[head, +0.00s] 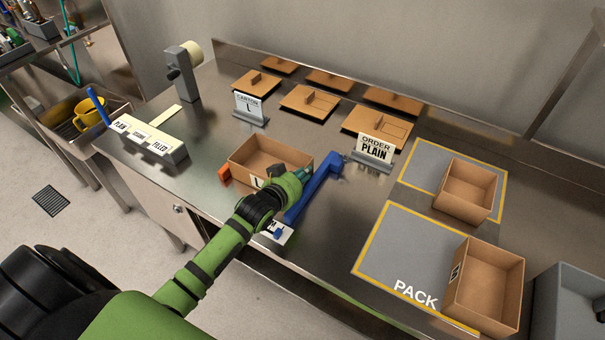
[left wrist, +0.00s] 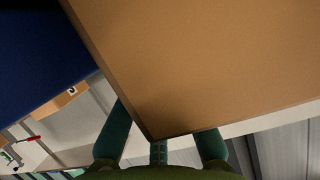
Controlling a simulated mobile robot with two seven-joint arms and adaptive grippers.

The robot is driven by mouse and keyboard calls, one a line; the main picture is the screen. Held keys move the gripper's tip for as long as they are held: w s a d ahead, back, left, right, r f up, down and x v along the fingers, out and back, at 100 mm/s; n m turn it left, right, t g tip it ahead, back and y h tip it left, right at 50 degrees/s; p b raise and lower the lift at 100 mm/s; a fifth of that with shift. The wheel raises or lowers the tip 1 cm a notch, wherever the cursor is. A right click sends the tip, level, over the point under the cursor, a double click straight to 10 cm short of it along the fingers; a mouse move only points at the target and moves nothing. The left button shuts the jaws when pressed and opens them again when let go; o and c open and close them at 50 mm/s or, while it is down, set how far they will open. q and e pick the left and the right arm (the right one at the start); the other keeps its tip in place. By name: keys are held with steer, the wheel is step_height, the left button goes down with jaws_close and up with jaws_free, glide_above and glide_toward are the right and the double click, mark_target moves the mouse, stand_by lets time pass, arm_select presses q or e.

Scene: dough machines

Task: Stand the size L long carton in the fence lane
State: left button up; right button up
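The open brown carton with an L label (head: 257,158) sits on the steel counter. An orange block (head: 224,174) is at its left end and the blue fence (head: 318,185) runs along its right side. My left gripper (head: 303,174) is at the carton's right front corner, partly hiding it. In the left wrist view the carton wall (left wrist: 215,60) fills the middle, with the teal fingers (left wrist: 160,145) spread below its corner. Whether they clamp the wall cannot be told. The fence appears as blue (left wrist: 35,55) at the left. My right gripper is not seen.
The PACK mat (head: 380,262) holds an open carton (head: 490,295); another carton (head: 465,192) stands on the mat behind. The ORDER PLAIN sign (head: 374,150) and CARTON L sign (head: 250,107) stand behind the lane, before several flat cartons (head: 310,102). A grey bin (head: 572,300) is far right.

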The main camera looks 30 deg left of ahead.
arm_select(q)
steer(key=shift+o, duration=0.4)
steer(key=shift+s, duration=0.2)
steer(key=shift+s+r, duration=0.1)
steer(key=shift+s, duration=0.2)
steer(key=v, duration=1.1)
steer(key=shift+r, duration=0.2)
